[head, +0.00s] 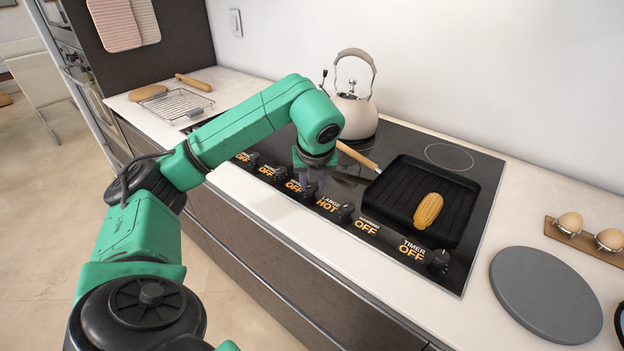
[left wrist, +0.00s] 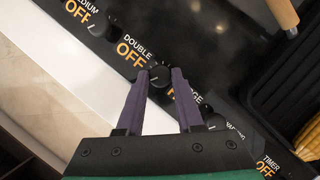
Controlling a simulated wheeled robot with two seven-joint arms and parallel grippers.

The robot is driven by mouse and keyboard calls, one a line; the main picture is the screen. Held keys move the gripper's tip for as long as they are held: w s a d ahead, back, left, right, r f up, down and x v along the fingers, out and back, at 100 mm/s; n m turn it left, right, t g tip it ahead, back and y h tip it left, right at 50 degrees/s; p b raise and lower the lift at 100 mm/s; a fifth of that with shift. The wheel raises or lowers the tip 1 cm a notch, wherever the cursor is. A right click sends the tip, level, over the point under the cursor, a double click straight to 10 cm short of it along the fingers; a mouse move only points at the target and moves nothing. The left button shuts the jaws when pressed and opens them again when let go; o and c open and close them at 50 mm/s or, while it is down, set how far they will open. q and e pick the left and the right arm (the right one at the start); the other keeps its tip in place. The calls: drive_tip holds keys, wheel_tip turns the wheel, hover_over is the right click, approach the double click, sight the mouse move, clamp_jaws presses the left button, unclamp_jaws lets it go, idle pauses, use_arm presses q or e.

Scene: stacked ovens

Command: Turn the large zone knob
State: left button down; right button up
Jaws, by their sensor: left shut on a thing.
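The large zone knob (head: 344,213) is a black knob on the cooktop's front strip, beside a lit label reading LARGE HOT. In the left wrist view the large knob (left wrist: 214,120) lies just right of the right finger, apart from the space between the fingers. My left gripper (head: 309,183) points down at the knob row. In the left wrist view its purple fingers (left wrist: 161,74) are shut on the double zone knob (left wrist: 159,75), beside the label DOUBLE OFF. My right gripper is not in view.
A black grill pan (head: 398,180) with a corn-like yellow item (head: 428,210) and a kettle (head: 355,110) stand on the cooktop. The timer knob (head: 438,260) is at the right end of the row. A grey round board (head: 545,294) lies on the counter at right.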

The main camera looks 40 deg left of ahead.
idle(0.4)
use_arm(q)
drive_tip(key=c, duration=0.6)
unclamp_jaws()
drive_tip(key=shift+o, duration=0.2)
drive_tip(key=v, duration=0.5)
drive_tip(key=shift+w+r, duration=0.1)
drive_tip(key=shift+w, duration=0.05)
drive_tip(key=p+v, duration=0.6)
drive_tip(key=v, duration=0.3)
drive_tip(key=shift+r+p, duration=0.2)
drive_tip(key=shift+p, duration=0.1)
